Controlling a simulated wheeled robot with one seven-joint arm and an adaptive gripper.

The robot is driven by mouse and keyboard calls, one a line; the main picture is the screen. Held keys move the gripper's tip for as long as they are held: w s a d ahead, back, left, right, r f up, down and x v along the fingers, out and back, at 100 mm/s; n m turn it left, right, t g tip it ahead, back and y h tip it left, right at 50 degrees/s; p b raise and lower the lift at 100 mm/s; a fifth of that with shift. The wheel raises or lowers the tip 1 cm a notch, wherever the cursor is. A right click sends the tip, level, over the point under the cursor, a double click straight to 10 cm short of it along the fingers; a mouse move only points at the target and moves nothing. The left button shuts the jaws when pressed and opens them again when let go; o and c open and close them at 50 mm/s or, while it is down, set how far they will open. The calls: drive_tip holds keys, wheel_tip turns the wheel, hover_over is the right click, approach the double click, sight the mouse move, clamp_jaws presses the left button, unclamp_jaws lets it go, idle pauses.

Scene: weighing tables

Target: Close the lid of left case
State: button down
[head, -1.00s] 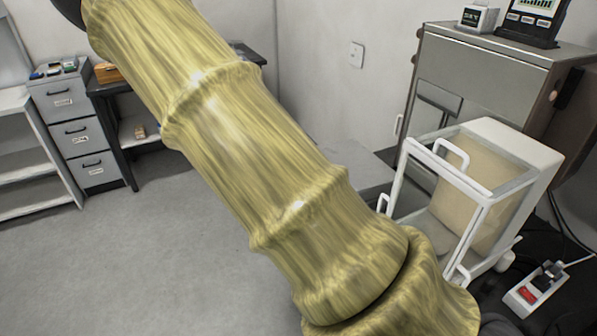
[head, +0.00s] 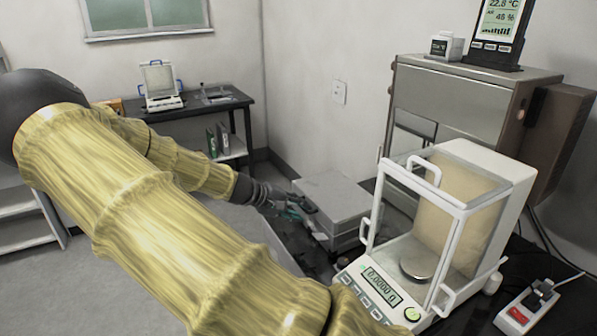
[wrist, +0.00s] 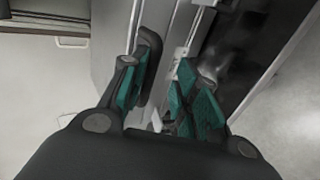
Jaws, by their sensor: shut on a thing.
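A light-grey metal case (head: 335,200) sits on the dark bench left of the balance, its flat top facing up. I take it to be the left case; how far its lid stands open I cannot tell. My gripper (head: 297,207) is at the case's left edge. In the wrist view its teal-padded fingers (wrist: 160,95) are around a narrow grey edge (wrist: 168,58), which looks like part of the lid. The exact contact is hidden between the fingers.
A balance with a glass draft shield (head: 450,215) stands close at the right, and a power strip (head: 532,308) beside it. A metal cabinet (head: 450,100) stands behind. A dark table (head: 205,108) with another balance (head: 160,88) is at the far left. The grey floor (head: 120,300) is open.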

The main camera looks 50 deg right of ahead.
drive_tip(key=shift+w+a+f, duration=0.2)
drive_tip(key=shift+a+f, duration=0.2)
drive_tip(key=shift+f, duration=0.25)
drive_tip(key=c, duration=1.5)
unclamp_jaws()
drive_tip(key=shift+w, duration=0.25)
drive_tip(key=shift+r, duration=0.2)
drive_tip(key=shift+v, duration=3.65)
drive_tip(key=shift+s+d+r, duration=0.15)
drive_tip(key=shift+r, duration=0.1)
